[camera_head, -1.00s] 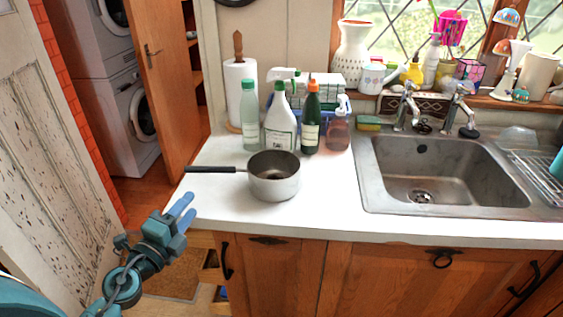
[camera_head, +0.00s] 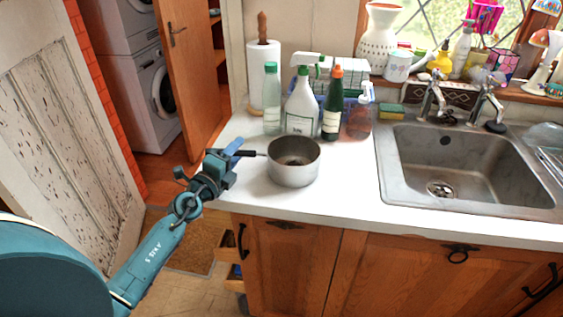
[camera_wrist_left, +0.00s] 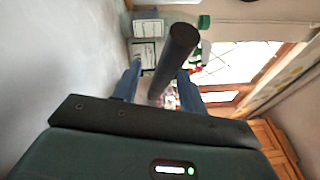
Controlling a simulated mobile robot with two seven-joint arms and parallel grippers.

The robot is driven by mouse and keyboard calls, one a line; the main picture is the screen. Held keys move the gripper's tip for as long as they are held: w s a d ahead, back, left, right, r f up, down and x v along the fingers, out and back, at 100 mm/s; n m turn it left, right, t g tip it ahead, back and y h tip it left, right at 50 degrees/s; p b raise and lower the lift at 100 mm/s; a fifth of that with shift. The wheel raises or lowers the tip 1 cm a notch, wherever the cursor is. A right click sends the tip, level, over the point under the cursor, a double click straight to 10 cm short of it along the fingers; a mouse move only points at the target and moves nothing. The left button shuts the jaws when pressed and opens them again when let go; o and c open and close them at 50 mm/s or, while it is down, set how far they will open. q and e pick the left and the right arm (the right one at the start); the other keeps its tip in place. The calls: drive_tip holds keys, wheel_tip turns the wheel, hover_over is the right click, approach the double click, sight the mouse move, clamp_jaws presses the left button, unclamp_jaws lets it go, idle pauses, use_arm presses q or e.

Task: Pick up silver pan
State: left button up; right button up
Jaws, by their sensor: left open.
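The silver pan (camera_head: 293,170) stands upright on the white worktop, left of the sink. Its dark handle (camera_head: 247,153) points left toward my left gripper (camera_head: 236,151). The left gripper is at the end of the handle and its fingers are open. In the left wrist view the handle (camera_wrist_left: 177,60) appears between the two blue fingers of the left gripper (camera_wrist_left: 157,82), with space visible on the left side. The pan's body is hard to make out in that view. My right gripper is not in view.
Several bottles, among them a white spray bottle (camera_head: 301,105), stand behind the pan. A paper towel roll (camera_head: 263,75) is behind on the left. The steel sink (camera_head: 470,165) lies to the right. Worktop (camera_head: 335,205) in front of the pan is clear.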

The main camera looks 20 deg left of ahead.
use_arm(q)
drive_tip(key=shift+w+r, duration=0.1)
drive_tip(key=shift+w, duration=0.95)
clamp_jaws()
drive_tip(key=shift+r, duration=0.1)
